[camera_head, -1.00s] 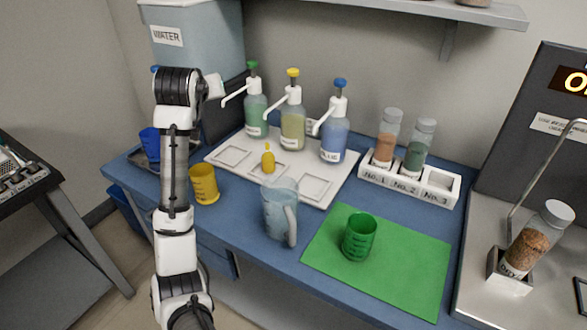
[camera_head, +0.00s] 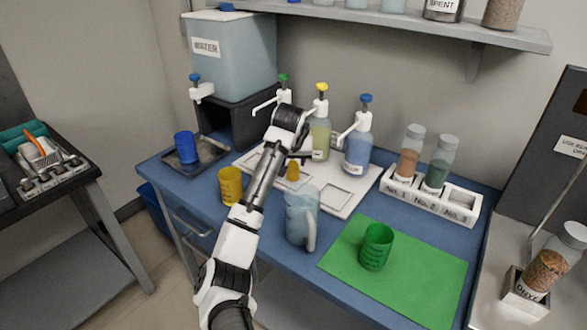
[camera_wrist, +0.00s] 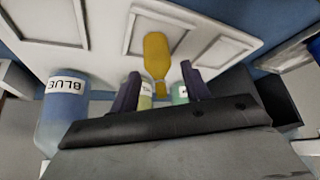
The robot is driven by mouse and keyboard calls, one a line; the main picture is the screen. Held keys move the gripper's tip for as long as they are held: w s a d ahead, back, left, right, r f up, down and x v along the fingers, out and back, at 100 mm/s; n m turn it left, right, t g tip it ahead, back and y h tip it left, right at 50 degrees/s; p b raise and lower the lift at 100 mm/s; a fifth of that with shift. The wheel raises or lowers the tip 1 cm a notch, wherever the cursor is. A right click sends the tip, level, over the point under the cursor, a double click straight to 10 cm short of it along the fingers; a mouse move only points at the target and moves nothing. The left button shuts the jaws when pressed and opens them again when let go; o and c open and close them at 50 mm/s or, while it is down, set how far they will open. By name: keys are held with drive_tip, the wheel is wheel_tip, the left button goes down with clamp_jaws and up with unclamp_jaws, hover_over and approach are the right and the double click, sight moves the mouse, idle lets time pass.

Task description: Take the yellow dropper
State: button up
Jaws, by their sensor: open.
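The yellow dropper (camera_head: 293,172) stands on the white tray (camera_head: 339,209) behind the clear pitcher. My gripper (camera_head: 298,158) is at the dropper's upper part, partly hidden by my arm. In the wrist view the yellow dropper (camera_wrist: 156,55) shows its bulb beyond the fingertips, and its narrow end points back between the two dark fingers. My gripper (camera_wrist: 160,72) is open there, with a finger on each side of the dropper's narrow end. I cannot tell whether either finger touches it.
A clear pitcher (camera_head: 301,220) stands in front of the tray. A yellow cup (camera_head: 230,187) is to the left, and a green cup (camera_head: 376,247) stands on a green mat (camera_head: 425,280). The blue pump bottle (camera_head: 357,150) and other pump bottles stand close behind the dropper.

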sight(293, 164)
drive_tip(key=p+x, duration=0.1)
drive_tip(key=x, duration=0.4)
drive_tip(key=shift+d+f+p, duration=0.15)
drive_tip(key=shift+f+p, duration=0.2)
drive_tip(key=shift+c, duration=0.4)
drive_tip(key=c, duration=0.7)
drive_tip(key=shift+c, duration=0.2)
drive_tip(key=shift+r, duration=0.15)
